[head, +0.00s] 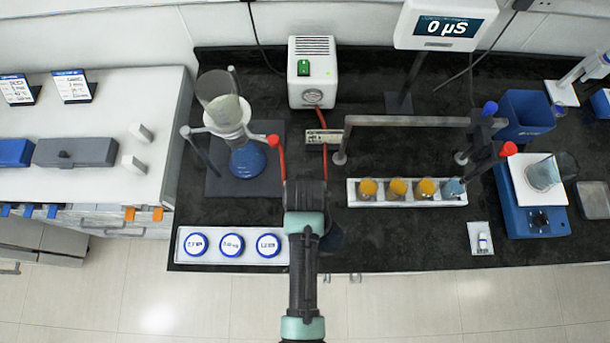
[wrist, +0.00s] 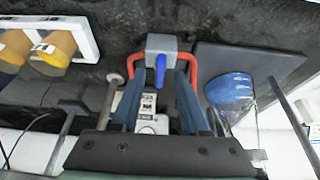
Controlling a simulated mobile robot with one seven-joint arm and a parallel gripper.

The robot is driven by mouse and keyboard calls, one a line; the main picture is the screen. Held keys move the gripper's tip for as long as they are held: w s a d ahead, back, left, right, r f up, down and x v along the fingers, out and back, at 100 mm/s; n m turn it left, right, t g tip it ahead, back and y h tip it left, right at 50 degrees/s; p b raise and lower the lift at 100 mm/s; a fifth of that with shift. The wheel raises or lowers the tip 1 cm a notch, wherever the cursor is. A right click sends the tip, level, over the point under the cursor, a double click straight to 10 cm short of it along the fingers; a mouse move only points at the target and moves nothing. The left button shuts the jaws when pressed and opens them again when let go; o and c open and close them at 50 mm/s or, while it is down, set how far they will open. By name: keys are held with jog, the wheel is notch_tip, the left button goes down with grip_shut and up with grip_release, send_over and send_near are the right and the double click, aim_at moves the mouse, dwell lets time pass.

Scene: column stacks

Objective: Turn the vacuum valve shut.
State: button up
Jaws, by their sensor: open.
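The vacuum valve shows in the wrist view as a grey block (wrist: 162,43) with a blue lever (wrist: 160,72). Red tubes (wrist: 192,62) leave its left and right sides and bend downward in that view. The lever points down in the picture, across the line of the two tube ends. My gripper (wrist: 158,78) is open, with one finger on each side of the lever and apparently nothing held. Whether a finger touches the lever, I cannot tell. In the head view my gripper (head: 305,188) covers the valve.
The white pump (head: 312,72) stands behind, with a red tube (head: 322,118). A filter funnel flask with blue liquid (head: 247,160) stands left. A rack with orange-filled cups (head: 398,188) and a grey overhead bar (head: 405,121) are right. A tray of blue-lidded dishes (head: 232,245) is front left.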

jog(key=b+v, duration=0.1)
jog(key=v, duration=1.1)
jog(key=shift+s+r+b, duration=0.2)
jog(key=shift+r+b, duration=0.15)
